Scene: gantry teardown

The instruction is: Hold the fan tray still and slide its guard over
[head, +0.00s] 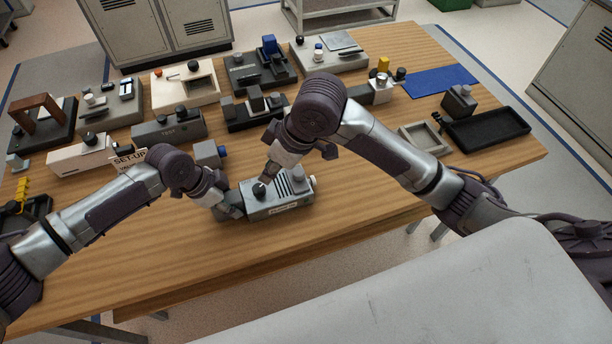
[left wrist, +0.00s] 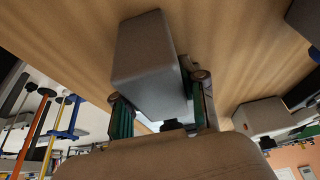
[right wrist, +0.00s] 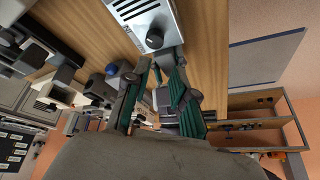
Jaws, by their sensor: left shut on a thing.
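The fan tray (head: 274,209) is a grey box near the front middle of the table, with a pale label on its front. Its top has dark slots (head: 290,186), a black knob (head: 259,190) and a lighter round part at the back. I cannot tell the guard's edges from the top. My left gripper (head: 231,211) is shut on the tray's left end; the left wrist view shows the grey body (left wrist: 150,65) between its fingers. My right gripper (right wrist: 158,68) is open, pointing down, its tips close to the black knob (right wrist: 155,38). The knob's far side is hidden.
A black tray (head: 487,129) and a blue mat (head: 440,80) lie right. The front of the table is clear.

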